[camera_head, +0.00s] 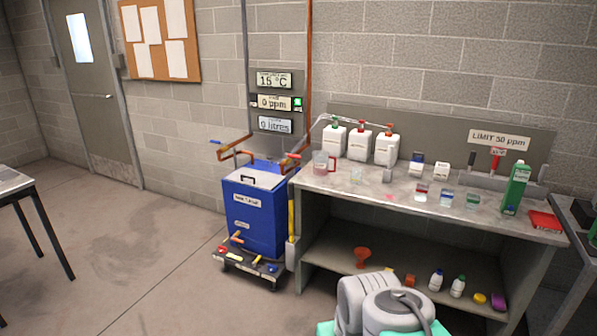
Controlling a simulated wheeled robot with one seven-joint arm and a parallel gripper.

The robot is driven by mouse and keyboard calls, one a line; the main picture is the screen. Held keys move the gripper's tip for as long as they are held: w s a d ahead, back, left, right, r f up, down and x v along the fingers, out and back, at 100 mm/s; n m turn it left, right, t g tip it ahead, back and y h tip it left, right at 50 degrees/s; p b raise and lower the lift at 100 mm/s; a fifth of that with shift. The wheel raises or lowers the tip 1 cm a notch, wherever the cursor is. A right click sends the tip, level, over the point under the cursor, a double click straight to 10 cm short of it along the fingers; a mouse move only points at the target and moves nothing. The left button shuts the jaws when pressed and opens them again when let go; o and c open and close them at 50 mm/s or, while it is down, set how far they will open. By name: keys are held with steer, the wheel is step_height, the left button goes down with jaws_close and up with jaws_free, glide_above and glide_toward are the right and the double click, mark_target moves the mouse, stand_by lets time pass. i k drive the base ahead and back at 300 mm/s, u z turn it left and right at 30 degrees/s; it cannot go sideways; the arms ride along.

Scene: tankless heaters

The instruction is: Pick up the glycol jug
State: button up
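Three white jugs stand in a row at the back left of the bench: one with a green cap (333,142), one with a red cap (359,144) and one with an orange-red cap (387,150). Their labels are too small to read, so I cannot tell which thing is the glycol jug. A clear jug with pinkish contents (322,164) stands at the bench's left end, in front of them. A tall green container (515,188) stands upright near the right end. My grey arm shows at the bottom, well in front of the bench; my gripper cannot be made out.
The bench (415,207) also carries small boxes, several small cups and a red pad (545,221). Its lower shelf (337,262) holds a funnel and bottles. A blue heater unit (252,216) stands left of it. Open floor (150,245) lies further left, before a table (12,180).

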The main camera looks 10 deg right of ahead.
mark_target(321, 159)
steer(key=u, duration=0.55)
steer(key=i, duration=1)
steer(key=u, duration=0.55)
steer(key=i, duration=1)
steer(key=z, duration=0.8)
steer(key=i, duration=0.9)
steer(key=z, duration=0.9)
steer(key=i, duration=0.65)
steer(key=z, duration=0.05)
